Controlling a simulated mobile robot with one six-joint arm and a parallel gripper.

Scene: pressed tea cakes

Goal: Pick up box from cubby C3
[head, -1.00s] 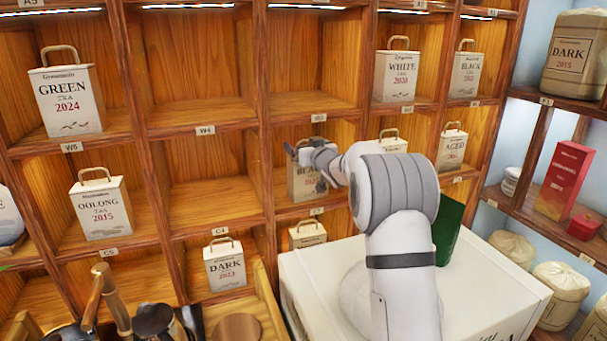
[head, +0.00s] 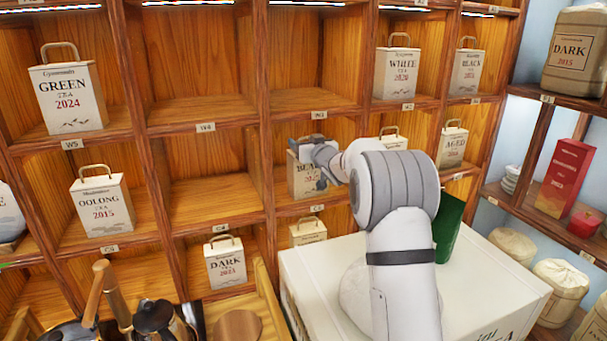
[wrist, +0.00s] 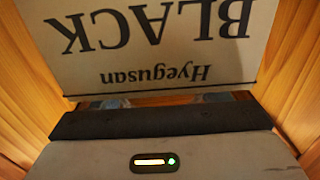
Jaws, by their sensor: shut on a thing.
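The box in cubby C3 is a beige "BLACK" tea box (head: 303,180), partly hidden behind my gripper and arm in the head view. My gripper (head: 315,150) reaches into cubby C3 and is shut at the top of the box. In the wrist view the box front (wrist: 155,45) appears upside down with "BLACK" and "Hyegusan" on it, close beyond my gripper (wrist: 160,100). The handle and fingertips are mostly hidden. The box looks upright inside the cubby. I cannot tell whether its base touches the shelf.
Wooden cubby walls stand close on both sides. The C3 label (head: 317,208) is on the shelf edge below. A smaller box (head: 308,232) sits in the cubby beneath. Cubby C4 (head: 215,200) is empty.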

